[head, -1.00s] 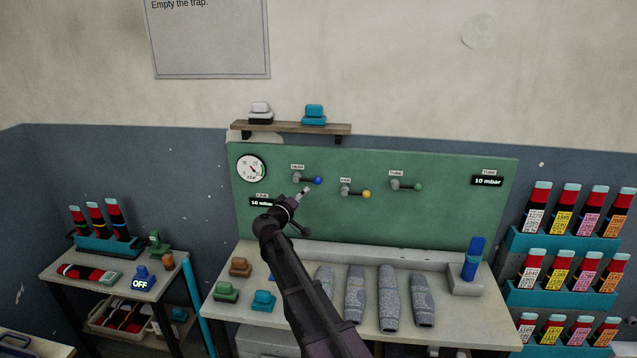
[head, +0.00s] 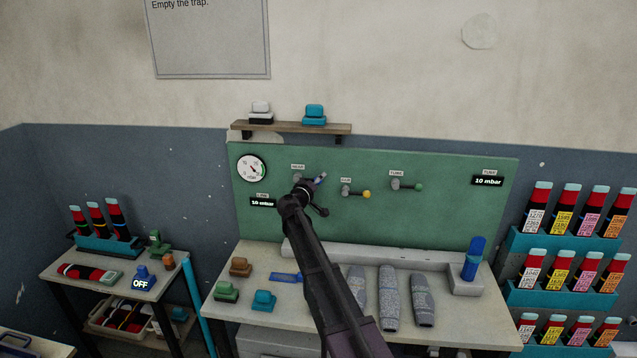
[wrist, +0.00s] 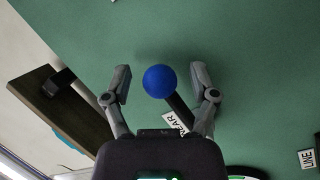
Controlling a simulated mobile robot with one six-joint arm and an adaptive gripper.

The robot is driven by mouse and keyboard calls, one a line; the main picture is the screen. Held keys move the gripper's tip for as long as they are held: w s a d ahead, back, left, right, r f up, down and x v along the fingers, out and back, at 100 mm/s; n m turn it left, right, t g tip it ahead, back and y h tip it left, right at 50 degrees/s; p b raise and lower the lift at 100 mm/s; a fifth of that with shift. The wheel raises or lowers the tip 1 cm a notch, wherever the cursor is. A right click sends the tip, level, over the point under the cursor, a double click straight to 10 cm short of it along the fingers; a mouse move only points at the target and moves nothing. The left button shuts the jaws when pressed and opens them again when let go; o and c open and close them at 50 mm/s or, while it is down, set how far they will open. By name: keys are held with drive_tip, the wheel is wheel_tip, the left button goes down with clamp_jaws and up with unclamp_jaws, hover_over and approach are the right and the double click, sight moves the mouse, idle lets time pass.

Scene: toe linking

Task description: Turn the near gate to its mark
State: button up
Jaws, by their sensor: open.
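The near gate is a lever with a black arm and a blue ball knob (wrist: 160,81) on the green panel (head: 450,220). In the wrist view a label ending in "EAR" (wrist: 178,122) sits beside its arm. My gripper (wrist: 160,86) is open, with one finger on each side of the ball and visible gaps between. In the head view my gripper (head: 313,184) is over this lever and hides most of it. No mark for the lever can be made out.
Levers with a yellow knob (head: 366,194) and a green knob (head: 418,187) stand to the right. A round gauge (head: 252,169) is at left, a shelf (head: 300,128) above. Grey socks (head: 388,300) and coloured blocks (head: 264,300) lie on the bench below.

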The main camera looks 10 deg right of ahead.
clamp_jaws()
idle(0.3)
